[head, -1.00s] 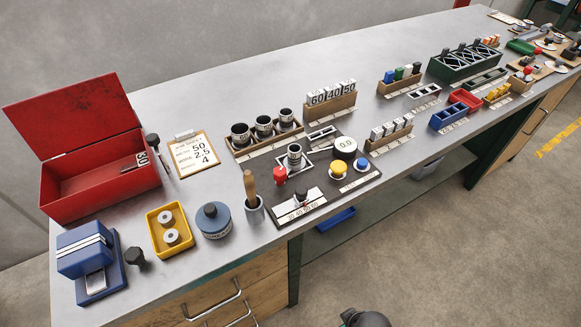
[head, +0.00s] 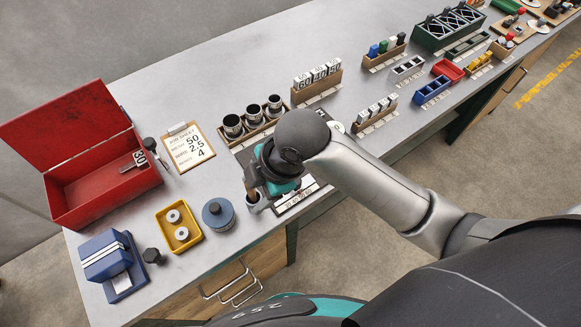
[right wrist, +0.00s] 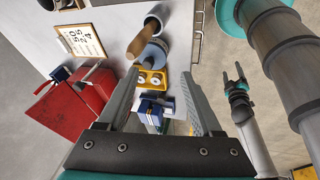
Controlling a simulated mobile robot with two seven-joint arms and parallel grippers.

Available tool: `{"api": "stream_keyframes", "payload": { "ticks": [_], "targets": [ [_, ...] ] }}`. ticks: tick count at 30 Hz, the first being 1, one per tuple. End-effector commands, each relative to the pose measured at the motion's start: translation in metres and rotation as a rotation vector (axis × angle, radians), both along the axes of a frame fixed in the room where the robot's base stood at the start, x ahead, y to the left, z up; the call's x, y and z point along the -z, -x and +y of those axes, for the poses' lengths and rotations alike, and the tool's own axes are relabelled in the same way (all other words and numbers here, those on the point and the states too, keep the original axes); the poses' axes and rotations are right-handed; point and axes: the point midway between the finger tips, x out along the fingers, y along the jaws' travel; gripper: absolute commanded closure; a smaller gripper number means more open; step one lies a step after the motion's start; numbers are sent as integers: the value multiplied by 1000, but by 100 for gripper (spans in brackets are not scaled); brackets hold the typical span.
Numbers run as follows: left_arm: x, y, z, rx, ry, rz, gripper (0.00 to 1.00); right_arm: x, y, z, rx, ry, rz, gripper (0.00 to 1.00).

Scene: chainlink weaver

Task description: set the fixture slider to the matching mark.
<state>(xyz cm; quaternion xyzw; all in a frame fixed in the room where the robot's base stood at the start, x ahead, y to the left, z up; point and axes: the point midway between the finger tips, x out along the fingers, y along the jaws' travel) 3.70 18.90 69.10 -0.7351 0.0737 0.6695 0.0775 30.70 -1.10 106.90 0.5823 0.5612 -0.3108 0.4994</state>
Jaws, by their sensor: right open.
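The slider fixture's dark board carries a white scale strip (head: 296,200), which shows only in part in the head view. My right arm hides the slider knob, so its setting cannot be read now. My right gripper (head: 272,178) is over the board, beside the wooden-handled tool (head: 252,188); its fingers are hard to see there. In the right wrist view my right gripper (right wrist: 162,76) is open and empty. The job sheet (head: 188,148) shows 50, 2.5 and 4. My left gripper (right wrist: 233,76) appears only in the right wrist view, off the bench, jaws apart.
An open red box (head: 105,185), a yellow tray (head: 187,238), a blue round pot (head: 217,214) and a blue block fixture (head: 112,262) stand to the left. A holder of dark cups (head: 254,122) is just behind my right gripper. Bare bench top lies at the back.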

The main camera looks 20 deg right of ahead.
Motion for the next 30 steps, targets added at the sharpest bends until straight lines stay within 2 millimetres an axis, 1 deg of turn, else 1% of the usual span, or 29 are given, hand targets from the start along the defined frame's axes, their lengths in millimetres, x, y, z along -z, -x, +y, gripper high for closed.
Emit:
{"api": "stream_keyframes", "payload": {
  "ticks": [1,5,8,11,13,18,21,24,27,30],
  "targets": [
    [1,0,0,0,0,0,28,1,-4,0,-58,21,-13,33],
    [2,0,0,0,0,0,28,2,-12,-3,-215,75,-35,33],
    [2,0,0,0,0,1,28,3,-20,-9,-344,127,-48,33],
    [1,1,0,0,0,1,28,3,-30,-20,-483,189,-56,33],
    [1,1,0,0,0,2,28,3,-37,-31,-582,236,-55,33],
    [2,1,0,0,0,2,28,-1,-58,-65,-787,339,-36,33],
    [2,1,0,0,-1,3,28,-5,-68,-83,-870,380,-20,33],
    [2,1,0,1,0,3,28,-9,-74,-96,-922,402,-6,33],
    [2,2,0,1,0,3,28,-9,-76,-101,-946,411,1,33],
    [2,2,0,1,0,3,28,-3,-76,-102,-953,411,3,33]
  ]
}}
